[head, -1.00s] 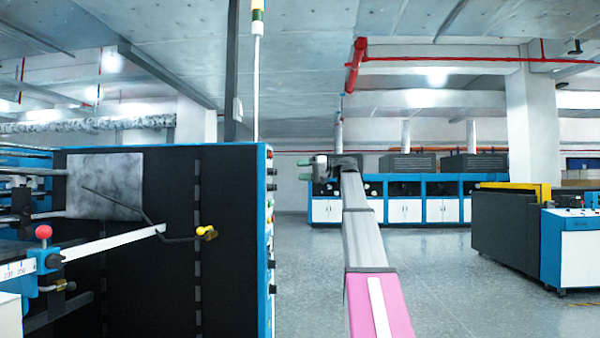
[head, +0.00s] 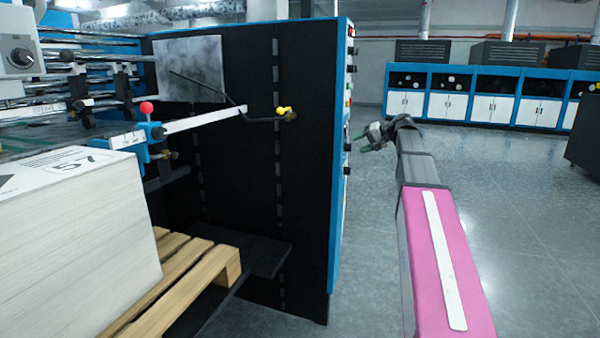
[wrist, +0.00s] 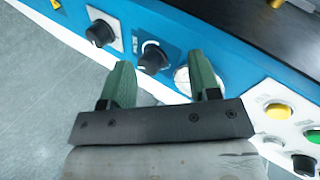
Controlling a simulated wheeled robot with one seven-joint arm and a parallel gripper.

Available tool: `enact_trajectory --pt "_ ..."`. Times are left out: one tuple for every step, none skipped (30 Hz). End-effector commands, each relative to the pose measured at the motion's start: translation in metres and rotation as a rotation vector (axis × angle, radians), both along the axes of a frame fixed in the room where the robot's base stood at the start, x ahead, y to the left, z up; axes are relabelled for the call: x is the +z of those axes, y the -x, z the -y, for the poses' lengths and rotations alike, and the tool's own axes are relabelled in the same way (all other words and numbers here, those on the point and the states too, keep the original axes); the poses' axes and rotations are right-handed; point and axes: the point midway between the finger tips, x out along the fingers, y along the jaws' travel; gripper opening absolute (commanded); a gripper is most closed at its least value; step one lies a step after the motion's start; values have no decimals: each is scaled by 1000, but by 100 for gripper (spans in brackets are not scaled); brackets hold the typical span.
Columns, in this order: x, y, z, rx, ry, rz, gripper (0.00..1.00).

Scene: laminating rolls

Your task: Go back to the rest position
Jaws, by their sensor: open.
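My gripper (head: 372,137) is at the end of my outstretched arm in the head view, to the right of the black machine's panel edge. In the wrist view, its two green fingers (wrist: 163,85) are spread apart with nothing between them. Beyond the fingers is a blue and white control panel (wrist: 245,50). A black knob (wrist: 153,57) shows between the fingertips, and another black knob (wrist: 100,33) is to the left. I cannot tell whether a fingertip touches the panel.
The black machine (head: 240,180) with blue edges stands at left. A pale stack (head: 70,235) rests by a wooden pallet (head: 200,270) in front of it. Blue and white cabinets (head: 480,95) line the back. Grey floor (head: 510,200) is open on the right.

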Motion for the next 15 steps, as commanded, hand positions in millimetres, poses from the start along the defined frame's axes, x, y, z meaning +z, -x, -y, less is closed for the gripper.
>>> enact_trajectory --pt "-32 13 -8 -7 32 -33 56" --pt "-50 17 -12 -11 54 -51 56" --pt "-72 24 -17 -16 84 -75 56" --pt "-88 29 -20 -20 105 -94 56" --pt "-104 35 -22 -24 129 -111 56" --pt "-126 43 -26 -28 159 -134 56" --pt "-141 49 -29 -30 183 -150 56" --pt "-156 56 -32 -33 207 -167 56" --pt "-176 66 -35 -33 238 -187 56" --pt "-191 73 -37 -34 263 -203 56" --pt "-205 81 -40 -36 288 -219 56" --pt "-224 91 -43 -35 321 -237 56" --pt "-237 100 -45 -35 346 -252 56" --pt "-251 108 -46 -34 371 -266 56" --pt "-268 120 -49 -32 405 -284 56"
